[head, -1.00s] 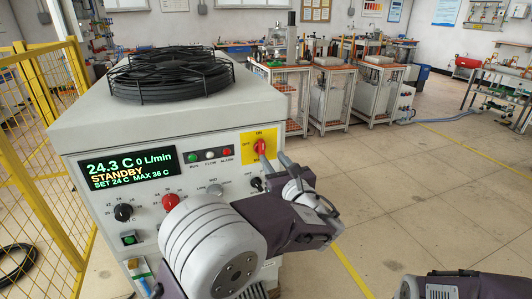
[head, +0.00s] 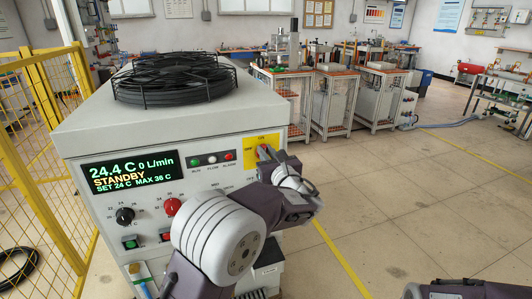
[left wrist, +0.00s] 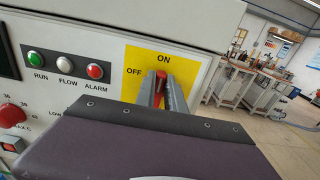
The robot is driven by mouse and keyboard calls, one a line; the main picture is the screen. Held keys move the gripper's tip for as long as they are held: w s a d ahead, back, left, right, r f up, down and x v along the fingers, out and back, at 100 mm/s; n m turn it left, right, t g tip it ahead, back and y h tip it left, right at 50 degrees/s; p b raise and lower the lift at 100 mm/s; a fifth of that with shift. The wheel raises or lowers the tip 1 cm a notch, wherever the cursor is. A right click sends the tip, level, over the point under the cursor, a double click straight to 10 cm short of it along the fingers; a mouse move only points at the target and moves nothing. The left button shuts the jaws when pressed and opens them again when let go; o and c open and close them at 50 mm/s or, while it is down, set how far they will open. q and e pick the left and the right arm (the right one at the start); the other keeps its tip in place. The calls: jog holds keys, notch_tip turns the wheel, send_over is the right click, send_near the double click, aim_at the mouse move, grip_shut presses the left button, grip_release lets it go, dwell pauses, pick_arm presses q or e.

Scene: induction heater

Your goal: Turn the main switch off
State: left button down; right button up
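The main switch (head: 264,149) is a red rotary handle on a yellow plate (head: 251,142) at the upper right of the chiller's front panel. In the left wrist view, the red handle (left wrist: 161,88) stands upright, its top toward the ON label, with OFF to its left. My left gripper (head: 268,152) is at the switch. Its two grey fingers (left wrist: 162,92) lie on either side of the handle, very close to it. Whether they press on it cannot be told. The lower handle is hidden by my gripper. My right gripper is not in view.
The panel has a display (head: 130,170) reading STANDBY, indicator lamps (head: 212,159), a black knob (head: 125,215) and a red knob (head: 172,206). A black fan grille (head: 175,78) tops the cabinet. A yellow fence (head: 50,130) stands left. Floor to the right is clear.

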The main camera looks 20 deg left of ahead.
pick_arm(q)
jog(key=n+b, duration=0.4)
jog(key=b, duration=0.1)
jog(key=a+n+b, duration=0.1)
jog(key=n+b, duration=0.3)
jog(key=b, duration=0.1)
jog(key=s+f+n+b, duration=0.1)
jog(key=n+b, duration=0.2)
jog(key=b, duration=0.2)
jog(key=shift+a+n+b, duration=0.25)
jog(key=shift+n+b, duration=0.15)
dwell(0.4)
jog(key=c, duration=1.4)
grip_release()
jog(key=shift+w, duration=0.1)
